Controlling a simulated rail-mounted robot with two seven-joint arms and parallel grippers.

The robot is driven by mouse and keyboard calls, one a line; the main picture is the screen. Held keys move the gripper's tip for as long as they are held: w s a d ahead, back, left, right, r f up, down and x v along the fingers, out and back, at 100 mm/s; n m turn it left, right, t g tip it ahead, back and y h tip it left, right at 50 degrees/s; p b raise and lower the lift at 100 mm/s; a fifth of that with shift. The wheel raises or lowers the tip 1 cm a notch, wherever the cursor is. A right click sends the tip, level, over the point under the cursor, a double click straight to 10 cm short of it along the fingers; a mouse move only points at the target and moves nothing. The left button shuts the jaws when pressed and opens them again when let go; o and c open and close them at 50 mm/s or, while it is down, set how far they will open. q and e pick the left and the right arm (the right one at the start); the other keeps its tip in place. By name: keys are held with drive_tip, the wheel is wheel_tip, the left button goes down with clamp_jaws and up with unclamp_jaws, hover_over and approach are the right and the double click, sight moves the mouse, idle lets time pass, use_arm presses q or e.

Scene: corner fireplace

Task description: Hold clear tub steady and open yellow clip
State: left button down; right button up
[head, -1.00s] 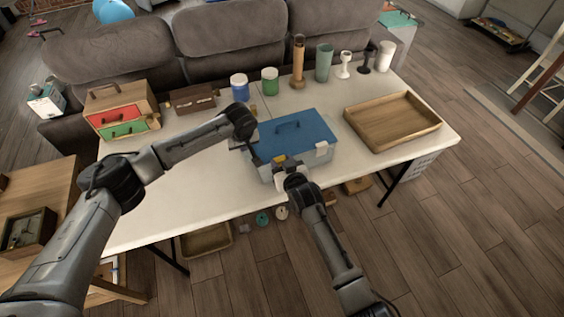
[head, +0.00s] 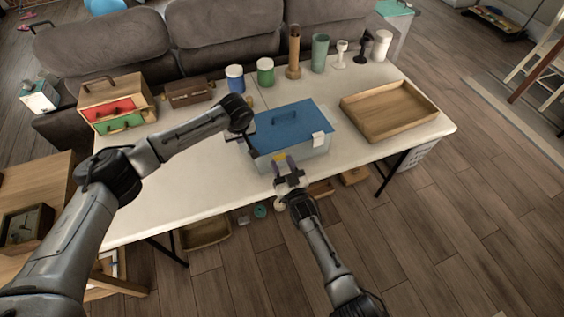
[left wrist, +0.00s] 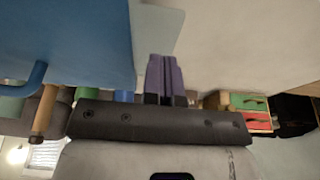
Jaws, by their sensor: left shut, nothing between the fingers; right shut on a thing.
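The clear tub (head: 300,160) stands on the white table under a blue lid (head: 292,125) with a handle. The yellow clip (head: 280,157) is on its front, partly hidden by my right gripper. My right gripper (head: 285,160) reaches up from the front, its purple fingers at the clip and shut on it. My left gripper (head: 249,139) is at the tub's left side; its tips are hard to see in the head view. In the left wrist view its purple fingers (left wrist: 164,75) are together and empty, beside the blue lid (left wrist: 75,45).
A white clip (head: 319,140) is on the tub's front right. A wooden tray (head: 390,132) is to the right. Behind are a blue-white jar (head: 235,78), a green jar (head: 265,72) and several tall items. A small drawer cabinet (head: 118,104) stands left. The table's front left is clear.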

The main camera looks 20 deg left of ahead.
drive_tip(key=shift+s+f, duration=0.1)
idle(0.3)
drive_tip(key=o, duration=0.9)
drive_tip(key=shift+o, duration=0.2)
drive_tip(key=v, duration=1.2)
use_arm(q)
wheel_tip(320, 180, up, 6)
drive_tip(key=p, duration=0.7)
use_arm(e)
wheel_tip(320, 180, up, 7)
